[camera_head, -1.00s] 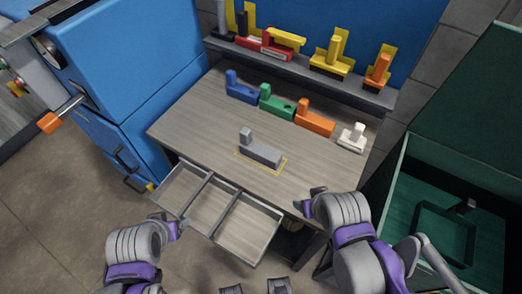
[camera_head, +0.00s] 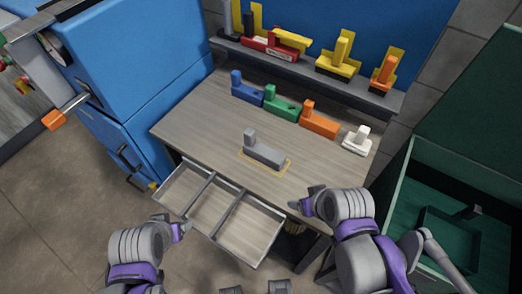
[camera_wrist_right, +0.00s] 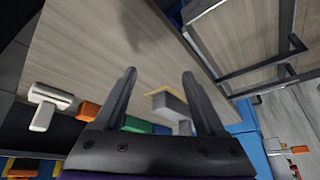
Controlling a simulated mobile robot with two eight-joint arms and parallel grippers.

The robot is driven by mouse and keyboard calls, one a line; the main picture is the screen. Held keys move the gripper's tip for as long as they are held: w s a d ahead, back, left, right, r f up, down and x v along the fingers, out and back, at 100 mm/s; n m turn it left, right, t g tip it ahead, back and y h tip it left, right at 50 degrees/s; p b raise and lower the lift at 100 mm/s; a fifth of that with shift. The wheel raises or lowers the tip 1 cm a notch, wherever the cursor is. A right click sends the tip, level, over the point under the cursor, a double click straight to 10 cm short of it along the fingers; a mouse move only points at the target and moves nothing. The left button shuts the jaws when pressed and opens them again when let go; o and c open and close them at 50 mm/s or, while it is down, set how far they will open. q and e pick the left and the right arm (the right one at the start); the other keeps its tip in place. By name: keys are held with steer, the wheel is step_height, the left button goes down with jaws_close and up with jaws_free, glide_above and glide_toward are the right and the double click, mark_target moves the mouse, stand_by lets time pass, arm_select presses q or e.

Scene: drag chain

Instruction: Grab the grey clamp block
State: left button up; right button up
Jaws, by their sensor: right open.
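The grey clamp block (camera_head: 263,152) has a low base with an upright post at its left end. It sits inside a yellow outline on the wooden table (camera_head: 200,125). My right gripper (camera_head: 306,203) is at the table's front right edge, apart from the block. In the right wrist view its fingers (camera_wrist_right: 158,76) are spread and empty, and the grey block (camera_wrist_right: 172,107) shows between them, farther off and partly covered by a finger. My left gripper (camera_head: 182,230) is beside the open drawer, far from the block; its jaws are too small to read.
Blue (camera_head: 246,92), green (camera_head: 281,108), orange (camera_head: 319,124) and white (camera_head: 357,142) blocks line the table's back. A shelf (camera_head: 300,75) with more parts stands behind. An open, empty divided drawer (camera_head: 249,226) juts out in front. A green bin (camera_head: 410,168) stands at right.

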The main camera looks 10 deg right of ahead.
mark_target(253, 138)
steer(key=w+a+n+y+b, duration=0.1)
steer(key=w, duration=0.1)
steer(key=w+a+n+y+b, duration=0.1)
steer(key=w+a+n+y, duration=0.1)
steer(key=w, duration=0.1)
steer(key=w+a+n+y+b, duration=0.1)
steer(key=w+a, duration=0.1)
steer(key=shift+w+f+t+y, duration=0.1)
steer(key=shift+w+t+y, duration=0.2)
steer(key=shift+w, duration=0.05)
steer(key=w+r+n+t+y, duration=0.1)
steer(key=w, duration=0.2)
steer(key=w+r+n+y+b, duration=0.1)
steer(key=w+n+y, duration=0.1)
steer(key=w, duration=0.1)
steer(key=w+r+n+t+y+b, duration=0.1)
steer(key=w, duration=0.2)
steer(key=shift+w+a+r+n+t, duration=0.1)
steer(key=shift+a+r+n+t, duration=0.05)
steer(key=shift+a+n+t, duration=0.2)
steer(key=shift+w+y+b, duration=0.3)
steer(key=x, duration=0.4)
steer(key=shift+w+a, duration=0.25)
steer(key=shift+a, duration=0.05)
steer(key=x, duration=0.5)
steer(key=shift+w+a+f+b, duration=0.1)
steer(key=shift+w+f+b, duration=0.15)
steer(key=shift+f+b, duration=0.15)
steer(key=shift+r, duration=0.1)
jaws_close()
